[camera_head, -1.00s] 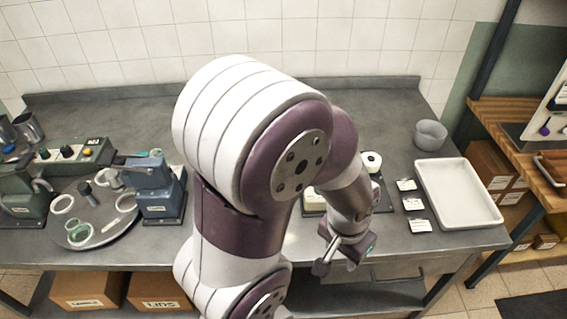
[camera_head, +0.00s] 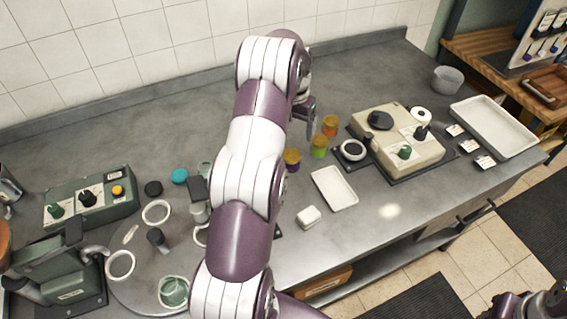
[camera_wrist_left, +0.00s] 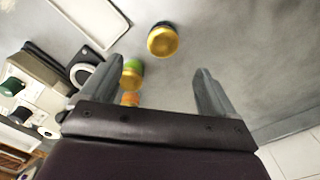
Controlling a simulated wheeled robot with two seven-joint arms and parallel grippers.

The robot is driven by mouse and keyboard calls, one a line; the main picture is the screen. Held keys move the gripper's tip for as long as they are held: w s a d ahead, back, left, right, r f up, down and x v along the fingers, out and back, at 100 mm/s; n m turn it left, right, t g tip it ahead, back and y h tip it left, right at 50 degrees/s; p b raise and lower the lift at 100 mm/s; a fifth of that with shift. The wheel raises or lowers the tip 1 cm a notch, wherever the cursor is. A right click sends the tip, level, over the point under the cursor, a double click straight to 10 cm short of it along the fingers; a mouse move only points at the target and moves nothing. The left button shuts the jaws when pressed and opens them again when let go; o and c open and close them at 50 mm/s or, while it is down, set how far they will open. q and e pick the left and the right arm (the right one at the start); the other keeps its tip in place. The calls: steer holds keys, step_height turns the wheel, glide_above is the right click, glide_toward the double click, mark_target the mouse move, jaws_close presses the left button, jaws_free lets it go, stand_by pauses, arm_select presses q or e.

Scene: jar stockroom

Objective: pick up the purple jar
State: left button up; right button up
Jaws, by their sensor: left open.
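The purple jar (camera_head: 291,161) has a gold-yellow lid and stands upright on the grey bench, just right of my left arm. In the wrist view its gold lid (camera_wrist_left: 162,41) shows beyond the fingertips, roughly centred between them, with a dark rim of body. My left gripper (camera_head: 308,108) is over the bench behind the jars, partly hidden by its own arm. The wrist view shows its two fingers (camera_wrist_left: 160,68) spread and empty, apart from the jar. Parts of my right arm show at the bottom right corner; its jaws are not clear.
A green jar (camera_head: 319,147) and an orange jar (camera_head: 330,125) stand close by on the right. A white tray (camera_head: 334,188) and a small white block (camera_head: 308,216) lie in front. A beige machine (camera_head: 400,140) stands to the right, a round turntable (camera_head: 135,275) to the left.

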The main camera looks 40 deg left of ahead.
mark_target(292, 154)
arm_select(q)
steer(key=f, duration=0.1)
steer(key=a+f, duration=0.1)
steer(key=f, duration=0.1)
steer(key=shift+s+f+b, duration=0.1)
steer(key=shift+s+b, duration=0.05)
steer(key=shift+b, duration=0.15)
steer(key=f+p, duration=0.2)
steer(key=f, duration=0.2)
steer(key=f+p, duration=0.1)
steer(key=f, duration=0.4)
steer(key=shift+w+d+f+p, duration=0.1)
steer(key=shift+w+d+p, duration=0.1)
steer(key=shift+p, duration=0.2)
steer(key=shift+f, duration=0.2)
steer(key=shift+r, duration=0.1)
steer(key=c, duration=1.3)
steer(key=shift+w+r, duration=0.1)
